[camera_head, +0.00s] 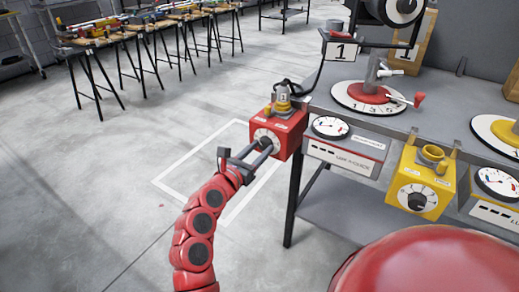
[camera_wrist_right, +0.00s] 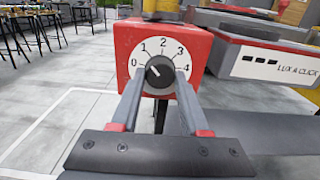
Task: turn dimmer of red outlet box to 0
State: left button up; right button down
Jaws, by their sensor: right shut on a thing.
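The red outlet box (camera_head: 290,131) hangs at the left front corner of the grey workbench. It fills the upper middle of the right wrist view (camera_wrist_right: 201,42). Its white dial reads 0 to 4, and the black dimmer knob (camera_wrist_right: 160,72) sits at the dial's centre. The knob's light mark points up and left, seemingly between 0 and 1. My right gripper (camera_head: 262,146) reaches the box's front face. In the right wrist view its fingers (camera_wrist_right: 160,84) stand on either side of the knob, shut on it. My left gripper is not in view.
A yellow outlet box (camera_head: 421,181) with its own dial hangs further right on the bench (camera_head: 390,118). A meter panel (camera_head: 342,152) lies between the boxes. Trestle tables (camera_head: 150,30) stand at the back left. The floor left of the bench is clear.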

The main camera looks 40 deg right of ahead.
jog(key=n+p, duration=0.3)
jog(key=shift+r+n, duration=0.2)
jog(key=shift+n, duration=0.1)
jog(key=shift+f+n+p, duration=0.1)
jog(key=shift+n+p, duration=1.5)
jog(key=shift+n, duration=0.5)
jog(key=shift+c, duration=2)
grip_release()
jog(key=shift+f, duration=0.1)
jog(key=p+v, duration=0.1)
jog(key=v, duration=1.6)
jog(key=shift+a, duration=0.2)
jog(key=shift+s+d, duration=0.1)
jog(key=shift+s, duration=0.1)
